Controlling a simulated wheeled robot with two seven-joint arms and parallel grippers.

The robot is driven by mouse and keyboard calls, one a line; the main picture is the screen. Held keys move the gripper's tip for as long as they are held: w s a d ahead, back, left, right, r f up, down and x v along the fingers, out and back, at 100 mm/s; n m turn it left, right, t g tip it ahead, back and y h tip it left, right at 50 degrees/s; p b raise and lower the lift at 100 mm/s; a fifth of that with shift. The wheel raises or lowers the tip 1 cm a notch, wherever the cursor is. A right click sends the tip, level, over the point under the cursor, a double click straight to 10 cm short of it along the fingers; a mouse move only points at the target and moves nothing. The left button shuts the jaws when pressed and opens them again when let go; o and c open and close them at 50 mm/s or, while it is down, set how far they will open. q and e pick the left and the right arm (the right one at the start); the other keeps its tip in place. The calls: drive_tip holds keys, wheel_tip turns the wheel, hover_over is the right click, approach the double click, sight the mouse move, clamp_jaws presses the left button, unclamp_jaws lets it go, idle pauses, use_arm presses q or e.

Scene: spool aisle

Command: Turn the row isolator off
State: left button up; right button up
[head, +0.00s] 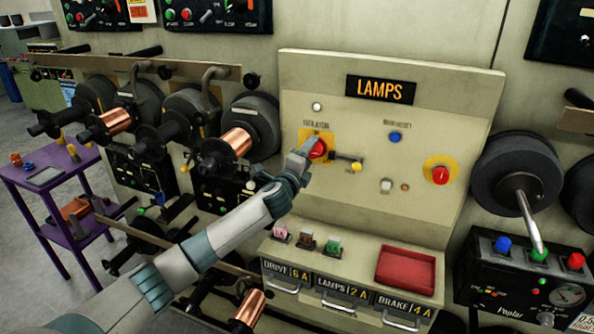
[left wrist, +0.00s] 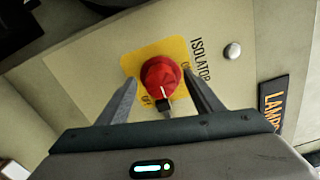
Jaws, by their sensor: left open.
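The isolator is a round red knob (head: 318,149) on a yellow plate, at the upper left of the cream LAMPS panel (head: 400,205). In the left wrist view the red knob (left wrist: 160,72) fills the gap between my fingers. A white mark on its face points toward the gripper body, and lettering shows at the plate's edges. My left gripper (head: 304,150) is open at the knob, one finger (left wrist: 118,104) on each side of it; contact cannot be told. A small dark piece (left wrist: 167,106) lies just below the knob. My right gripper is out of view.
A dark lever with a yellow end (head: 356,167) sticks out right of the knob. Another red knob on yellow (head: 440,175) and a blue button (head: 395,138) are farther right. Copper spools (head: 235,143) crowd the left; a red tray (head: 406,268) sits on the ledge below.

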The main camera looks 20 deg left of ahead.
use_arm(q)
drive_tip(key=s+b, duration=0.5)
drive_tip(key=s, duration=1.2)
drive_tip(key=shift+a, duration=0.3)
